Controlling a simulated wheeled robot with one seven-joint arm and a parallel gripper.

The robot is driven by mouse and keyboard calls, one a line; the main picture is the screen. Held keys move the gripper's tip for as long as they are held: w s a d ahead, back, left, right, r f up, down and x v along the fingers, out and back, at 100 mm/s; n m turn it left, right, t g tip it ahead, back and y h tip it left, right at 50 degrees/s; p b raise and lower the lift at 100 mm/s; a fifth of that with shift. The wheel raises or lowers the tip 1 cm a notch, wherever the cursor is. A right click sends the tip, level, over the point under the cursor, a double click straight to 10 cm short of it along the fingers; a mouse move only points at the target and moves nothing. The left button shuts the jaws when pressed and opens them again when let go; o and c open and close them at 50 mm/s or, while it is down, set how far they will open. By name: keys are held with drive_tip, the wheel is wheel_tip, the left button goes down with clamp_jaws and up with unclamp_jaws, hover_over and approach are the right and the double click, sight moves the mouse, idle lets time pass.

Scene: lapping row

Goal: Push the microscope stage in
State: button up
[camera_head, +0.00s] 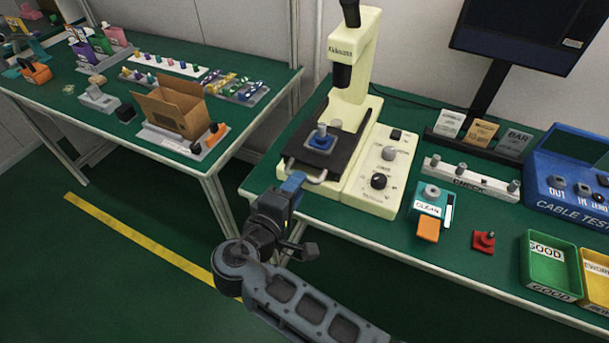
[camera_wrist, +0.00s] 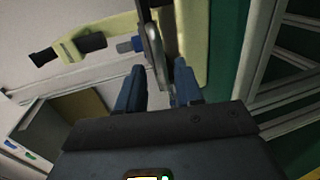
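The cream microscope (camera_head: 358,78) stands on the green bench, and its left part also shows rotated in the wrist view (camera_wrist: 115,28). Its dark stage (camera_head: 342,150) lies low on the base under the objective and reaches to the front edge. A blue square piece with a metal knob (camera_head: 320,139) sits on it. A metal loop handle (camera_head: 316,180) sticks out of the stage's front. My gripper (camera_head: 293,181) is at the handle's left part. In the wrist view its blue fingers (camera_wrist: 158,92) stand apart, with the metal handle (camera_wrist: 153,48) in line with the gap; contact is unclear.
Right of the microscope are a teal box with an orange block (camera_head: 428,231), a red knobbed piece (camera_head: 484,241), a green bin (camera_head: 551,265) and a blue tester (camera_head: 570,180). A monitor (camera_head: 527,30) stands behind. A second bench with a cardboard box (camera_head: 170,106) is left, across a gap.

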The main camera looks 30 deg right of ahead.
sight(317, 151)
drive_tip(key=shift+x, duration=2.15)
clamp_jaws()
